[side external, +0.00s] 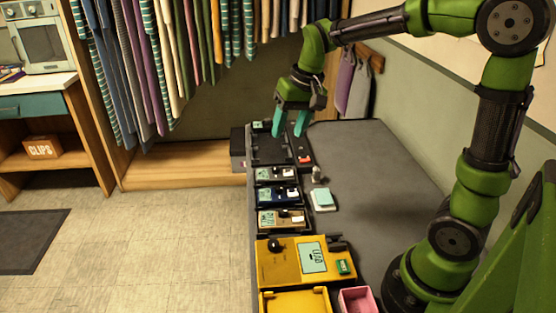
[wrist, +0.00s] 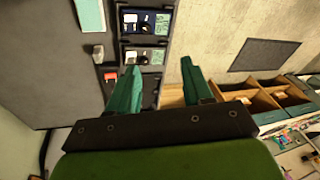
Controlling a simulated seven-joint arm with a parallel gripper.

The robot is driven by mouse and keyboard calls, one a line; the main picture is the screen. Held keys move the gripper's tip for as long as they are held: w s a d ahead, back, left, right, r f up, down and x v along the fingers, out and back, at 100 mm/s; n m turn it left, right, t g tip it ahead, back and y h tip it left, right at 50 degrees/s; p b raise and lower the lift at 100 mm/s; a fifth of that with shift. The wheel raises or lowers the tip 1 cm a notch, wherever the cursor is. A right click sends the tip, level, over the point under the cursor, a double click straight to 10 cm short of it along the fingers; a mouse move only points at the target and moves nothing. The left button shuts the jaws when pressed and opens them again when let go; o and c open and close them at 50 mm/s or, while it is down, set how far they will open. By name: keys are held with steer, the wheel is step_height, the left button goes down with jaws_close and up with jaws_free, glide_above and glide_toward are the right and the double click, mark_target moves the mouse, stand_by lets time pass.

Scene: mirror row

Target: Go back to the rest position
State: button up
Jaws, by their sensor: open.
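My gripper (side external: 290,126) is raised above the far end of the grey worktop (side external: 375,190), fingers pointing down. Its teal fingers stand apart with nothing seen between them, also in the wrist view (wrist: 160,68). Below or beside the fingers is a black tray-like slot (side external: 270,150) at the far end of a row. Nearer in the row are a white-and-black device (side external: 275,174), a dark blue one (side external: 278,194) and a tan one (side external: 270,219). Whether the fingertips touch anything is hard to tell.
A yellow machine (side external: 275,264) and a pink box (side external: 358,300) stand at the near end. A teal-topped pad (side external: 322,197), a small grey piece (side external: 316,174) and a red piece (side external: 304,159) lie right of the row. Clothes (side external: 185,50) hang behind. The worktop's right side is clear.

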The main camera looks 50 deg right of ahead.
steer(key=s+a+r+n+t+y, duration=0.1)
steer(key=s+a+t, duration=0.3)
steer(key=s, duration=1)
steer(key=shift+s+a+r+n, duration=0.3)
steer(key=shift+a+r, duration=0.2)
steer(key=shift+a, duration=1.15)
